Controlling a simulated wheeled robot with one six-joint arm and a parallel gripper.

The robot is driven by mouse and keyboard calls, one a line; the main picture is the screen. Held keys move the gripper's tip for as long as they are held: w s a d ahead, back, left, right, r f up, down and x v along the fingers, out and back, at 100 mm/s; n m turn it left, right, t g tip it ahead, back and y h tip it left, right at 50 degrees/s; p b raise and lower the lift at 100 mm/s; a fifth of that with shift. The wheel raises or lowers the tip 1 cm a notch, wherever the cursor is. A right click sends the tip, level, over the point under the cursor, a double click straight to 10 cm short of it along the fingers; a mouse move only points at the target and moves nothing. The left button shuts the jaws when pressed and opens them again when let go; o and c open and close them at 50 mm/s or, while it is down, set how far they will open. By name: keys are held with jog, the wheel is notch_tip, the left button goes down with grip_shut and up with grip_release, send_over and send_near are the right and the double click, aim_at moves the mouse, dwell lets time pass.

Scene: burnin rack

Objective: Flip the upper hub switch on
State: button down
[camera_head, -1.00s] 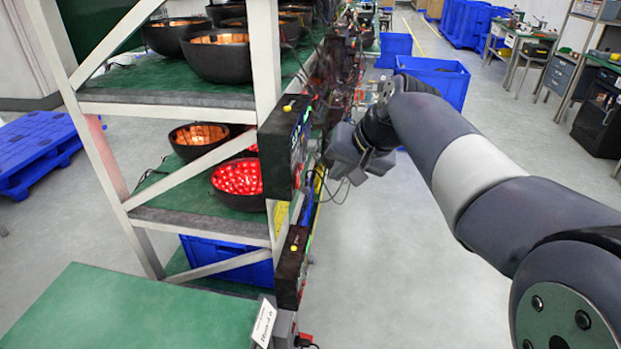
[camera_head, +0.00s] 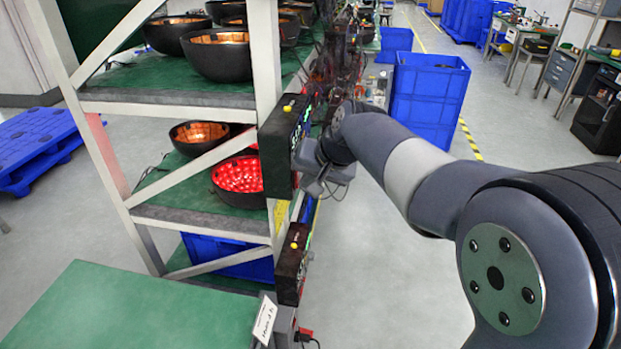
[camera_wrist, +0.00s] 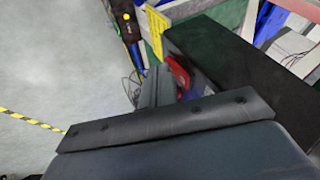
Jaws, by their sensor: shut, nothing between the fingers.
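The upper hub (camera_head: 280,146) is a black box on the rack's front post, with a yellow knob on top and green lights on its face. In the wrist view the upper hub (camera_wrist: 235,72) is a long dark box at the right. A red switch (camera_wrist: 179,74) shows on its side, partly hidden by my fingers. My gripper (camera_wrist: 155,84) is shut and empty, its tips close beside the red switch; I cannot tell whether they touch. In the head view my gripper (camera_head: 307,160) is at the hub's right face, and the switch is hidden there.
A lower hub (camera_head: 291,264) hangs below on the same post. The rack shelves (camera_head: 165,98) hold several black bowls, some lit orange, one red. Loose cables hang near my wrist. A green table (camera_head: 130,310) stands at front left.

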jog(key=shift+a, duration=0.15)
jog(key=shift+r+p, duration=0.7)
jog(key=shift+r, duration=0.1)
